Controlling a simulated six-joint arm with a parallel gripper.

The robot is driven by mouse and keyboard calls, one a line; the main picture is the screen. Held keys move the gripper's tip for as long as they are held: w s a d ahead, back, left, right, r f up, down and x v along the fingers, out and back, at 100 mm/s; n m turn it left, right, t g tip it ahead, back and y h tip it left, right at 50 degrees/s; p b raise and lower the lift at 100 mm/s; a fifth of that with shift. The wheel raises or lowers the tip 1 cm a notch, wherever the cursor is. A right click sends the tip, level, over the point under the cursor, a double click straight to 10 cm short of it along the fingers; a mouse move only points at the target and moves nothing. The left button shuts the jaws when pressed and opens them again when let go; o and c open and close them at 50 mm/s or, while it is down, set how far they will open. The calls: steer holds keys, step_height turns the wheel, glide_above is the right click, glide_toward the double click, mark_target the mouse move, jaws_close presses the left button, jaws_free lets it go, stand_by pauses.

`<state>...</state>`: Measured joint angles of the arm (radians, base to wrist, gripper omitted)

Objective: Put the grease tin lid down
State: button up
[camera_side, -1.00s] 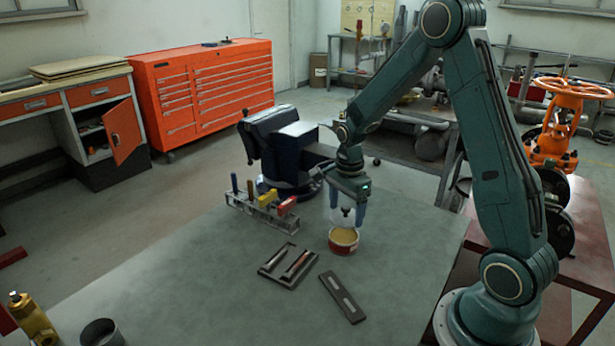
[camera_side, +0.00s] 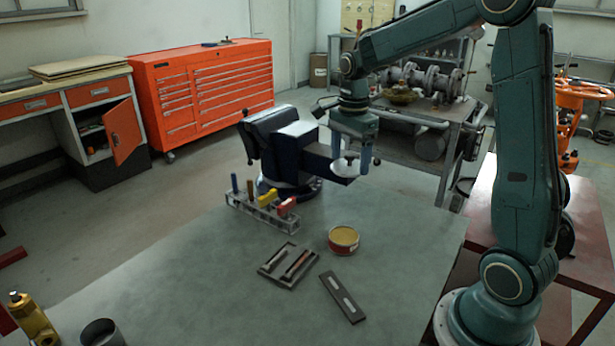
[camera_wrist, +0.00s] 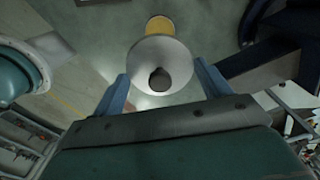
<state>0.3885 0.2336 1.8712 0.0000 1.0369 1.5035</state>
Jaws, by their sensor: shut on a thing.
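The grease tin (camera_side: 343,241) stands open on the grey table in the side view, with yellow grease showing. Its red and white wall is upright. My gripper (camera_side: 352,162) is shut on the pale round lid (camera_side: 345,169), which has a dark knob. It holds the lid in the air, above and beyond the tin, in front of the vise in the picture. In the wrist view the lid (camera_wrist: 150,52) sits between the blue fingers (camera_wrist: 162,90) of my gripper. The yellow grease (camera_wrist: 158,24) shows partly behind it.
A blue vise (camera_side: 285,150) stands at the table's back edge, close to the lid. A tool rack (camera_side: 262,212) is left of the tin. A dark tray (camera_side: 288,262) and a flat dark bar (camera_side: 342,297) lie nearer. The table right of the tin is clear.

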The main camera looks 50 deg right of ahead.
stand_by(0.5)
steer(key=shift+m, duration=0.5)
steer(key=s+d+f, duration=0.1)
steer(key=d, duration=0.2)
steer(key=s+d+f, duration=0.1)
steer(key=s+d, duration=0.1)
steer(key=d, duration=0.1)
steer(key=s+d+f, duration=0.1)
steer(key=d, duration=0.3)
steer(key=shift+s+f, duration=0.35)
steer(key=shift+s, duration=0.05)
steer(key=shift+f, duration=0.1)
glide_above(375, 233)
step_height(375, 233, down, 16)
steer(key=shift+f, duration=1.9)
steer(key=shift+f, duration=0.1)
steer(key=o, duration=1)
steer(key=shift+c, duration=0.2)
